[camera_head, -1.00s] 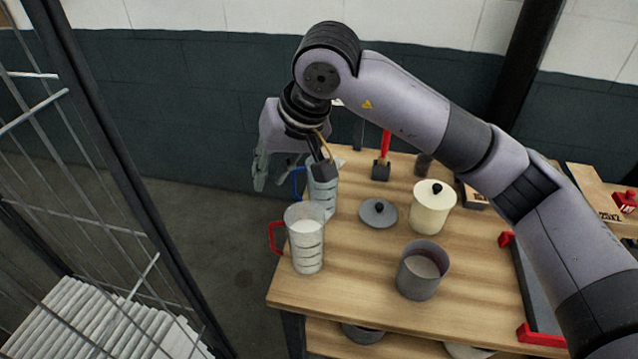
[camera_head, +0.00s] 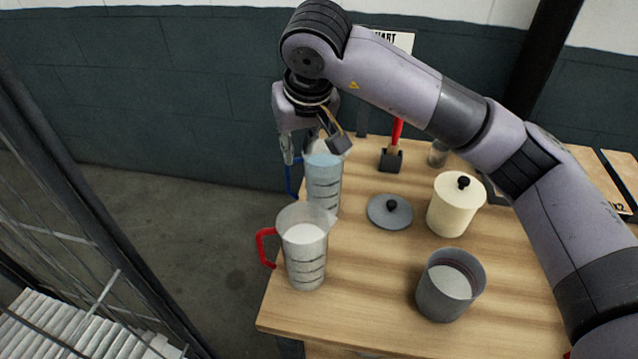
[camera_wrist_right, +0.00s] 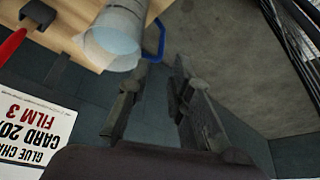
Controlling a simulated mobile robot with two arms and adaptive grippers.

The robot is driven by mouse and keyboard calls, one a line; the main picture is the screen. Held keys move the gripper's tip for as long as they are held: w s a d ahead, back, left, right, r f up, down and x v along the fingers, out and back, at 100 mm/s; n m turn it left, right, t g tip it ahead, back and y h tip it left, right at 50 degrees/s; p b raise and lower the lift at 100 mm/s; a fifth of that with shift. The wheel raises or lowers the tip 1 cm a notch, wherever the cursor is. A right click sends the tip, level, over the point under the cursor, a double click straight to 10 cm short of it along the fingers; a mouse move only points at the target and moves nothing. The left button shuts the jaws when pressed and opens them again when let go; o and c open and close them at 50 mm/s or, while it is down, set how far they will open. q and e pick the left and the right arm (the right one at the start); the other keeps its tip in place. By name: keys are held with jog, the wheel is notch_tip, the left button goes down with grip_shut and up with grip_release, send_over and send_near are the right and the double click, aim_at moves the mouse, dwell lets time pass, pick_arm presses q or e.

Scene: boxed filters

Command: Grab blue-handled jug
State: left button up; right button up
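The blue-handled jug (camera_head: 323,188) is clear with grey marks and stands upright near the table's left back edge, its blue handle (camera_head: 290,180) facing left. The jug (camera_wrist_right: 115,38) also shows in the right wrist view, its handle beyond the fingertips, roughly ahead of the space between them. My right gripper (camera_head: 289,158) hangs by the handle, covering its upper part in the head view. In the right wrist view my right gripper (camera_wrist_right: 158,88) has its fingers apart with nothing between them. Contact with the handle cannot be told. My left gripper is out of view.
A red-handled jug (camera_head: 303,250) with white contents stands in front. A grey lid (camera_head: 390,211), a cream canister (camera_head: 456,205) and a grey pot (camera_head: 450,285) stand to the right on the wooden table (camera_head: 370,265). A wire cage (camera_head: 80,250) is at the left.

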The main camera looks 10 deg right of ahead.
jog(key=p, duration=0.3)
send_near(289, 179)
jog(key=s+d+x, duration=0.1)
jog(key=x, duration=0.4)
jog(key=w+f, duration=0.1)
jog(key=a+f+p, duration=0.1)
jog(key=f, duration=0.1)
jog(key=w+f+p, duration=0.1)
jog(key=shift+w+a+f, duration=0.2)
jog(key=shift+w+a, duration=0.1)
jog(key=shift+w+f, duration=0.15)
jog(key=shift+f, duration=0.15)
jog(key=shift+c, duration=0.2)
grip_shut()
jog(key=shift+r, duration=0.15)
